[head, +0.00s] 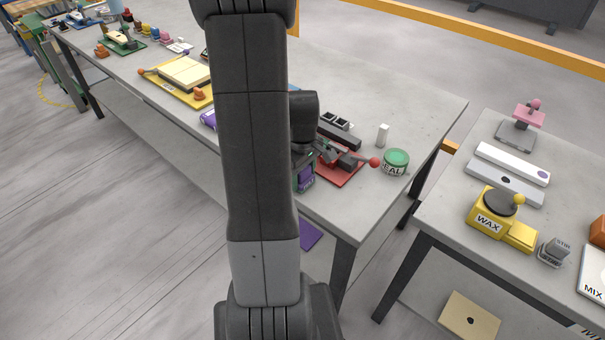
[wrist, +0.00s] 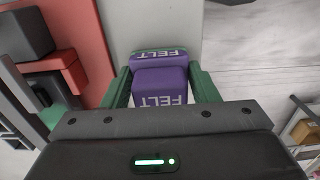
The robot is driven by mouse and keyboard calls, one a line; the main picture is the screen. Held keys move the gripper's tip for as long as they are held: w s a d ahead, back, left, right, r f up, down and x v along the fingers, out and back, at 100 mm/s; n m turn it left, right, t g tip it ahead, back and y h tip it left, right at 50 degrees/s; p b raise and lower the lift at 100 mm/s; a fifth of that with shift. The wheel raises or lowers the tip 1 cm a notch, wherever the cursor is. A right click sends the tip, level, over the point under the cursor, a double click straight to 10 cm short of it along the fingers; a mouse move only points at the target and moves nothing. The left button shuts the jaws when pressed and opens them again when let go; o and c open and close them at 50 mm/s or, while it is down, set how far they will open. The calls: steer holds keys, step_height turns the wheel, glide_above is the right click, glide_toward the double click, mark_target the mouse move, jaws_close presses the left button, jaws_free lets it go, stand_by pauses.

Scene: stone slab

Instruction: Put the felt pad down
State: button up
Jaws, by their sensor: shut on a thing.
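The purple felt pad (wrist: 160,80), lettered FELT, sits between the green fingers of my gripper (wrist: 162,88) in the wrist view. The lettering shows on two purple faces, one behind the other; I cannot tell whether both belong to one piece. My gripper is shut on the pad. In the head view the pad (head: 306,177) and my gripper (head: 304,173) show beside my arm, at the near edge of the grey slab table (head: 405,100). Its underside is hidden, so I cannot tell whether it touches the slab.
A red base (head: 343,170) with a dark lever press is close beside the gripper. A green SEAL tin (head: 396,161) and white cylinder (head: 382,134) stand to the right. A yellow tray (head: 175,84) lies further left. A second table (head: 450,190) holds a WAX pot (head: 492,215).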

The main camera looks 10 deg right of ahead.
steer(key=shift+f, duration=0.2)
steer(key=o, duration=1)
steer(key=shift+c, duration=0.2)
steer(key=shift+r, duration=0.15)
step_height(320, 180, up, 12)
steer(key=shift+r, duration=0.1)
